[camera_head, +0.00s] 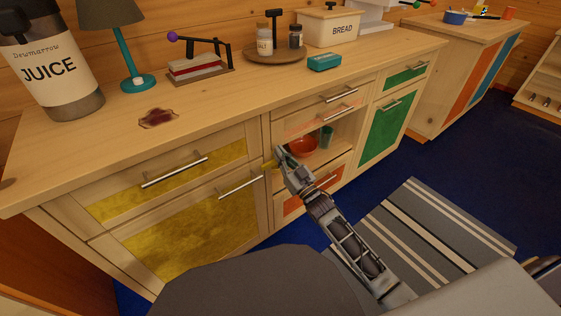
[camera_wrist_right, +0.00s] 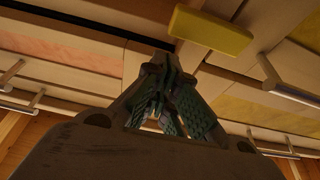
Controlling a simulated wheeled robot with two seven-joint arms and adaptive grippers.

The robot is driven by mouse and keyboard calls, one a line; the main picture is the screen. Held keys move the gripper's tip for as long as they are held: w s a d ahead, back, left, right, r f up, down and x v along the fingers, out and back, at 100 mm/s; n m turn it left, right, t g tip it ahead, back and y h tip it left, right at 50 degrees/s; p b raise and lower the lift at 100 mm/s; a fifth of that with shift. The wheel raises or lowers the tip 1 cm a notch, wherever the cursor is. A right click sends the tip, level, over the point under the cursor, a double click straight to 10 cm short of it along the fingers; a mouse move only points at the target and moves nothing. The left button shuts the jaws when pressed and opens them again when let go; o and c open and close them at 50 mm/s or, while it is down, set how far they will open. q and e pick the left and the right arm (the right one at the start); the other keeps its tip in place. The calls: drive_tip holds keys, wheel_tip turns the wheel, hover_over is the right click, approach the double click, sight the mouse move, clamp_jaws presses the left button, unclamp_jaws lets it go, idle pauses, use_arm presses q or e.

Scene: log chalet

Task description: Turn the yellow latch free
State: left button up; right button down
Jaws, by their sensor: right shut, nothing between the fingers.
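The yellow latch (camera_wrist_right: 212,33) is a short flat bar at the upper middle of the right wrist view. In the head view, the latch (camera_head: 270,163) is a small yellow piece on the cabinet front, beside the yellow lower door (camera_head: 190,230). My right gripper (camera_head: 281,153) is shut and empty, with its tips close to the latch and partly in front of it. In the right wrist view, the gripper (camera_wrist_right: 163,68) points at the cabinet front, left of and below the latch. I cannot tell whether they touch. My left gripper is not in view.
An open compartment right of the gripper holds a red bowl (camera_head: 303,146) and a green cup (camera_head: 327,137). Bar handles (camera_head: 242,186) stick out from the fronts. The countertop (camera_head: 225,110) holds a juice jug (camera_head: 52,70), a lamp (camera_head: 128,52) and a bread box (camera_head: 328,28).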

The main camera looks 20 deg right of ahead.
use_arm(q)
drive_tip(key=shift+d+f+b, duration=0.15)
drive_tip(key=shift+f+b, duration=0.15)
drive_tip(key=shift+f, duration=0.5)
use_arm(e)
drive_tip(key=shift+f, duration=0.8)
use_arm(q)
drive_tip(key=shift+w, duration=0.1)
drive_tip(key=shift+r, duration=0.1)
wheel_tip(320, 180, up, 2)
drive_tip(key=shift+p, duration=0.55)
use_arm(e)
drive_tip(key=shift+d+f+m+h, duration=0.15)
drive_tip(key=shift+m+h, duration=0.15)
drive_tip(key=shift+m, duration=0.4)
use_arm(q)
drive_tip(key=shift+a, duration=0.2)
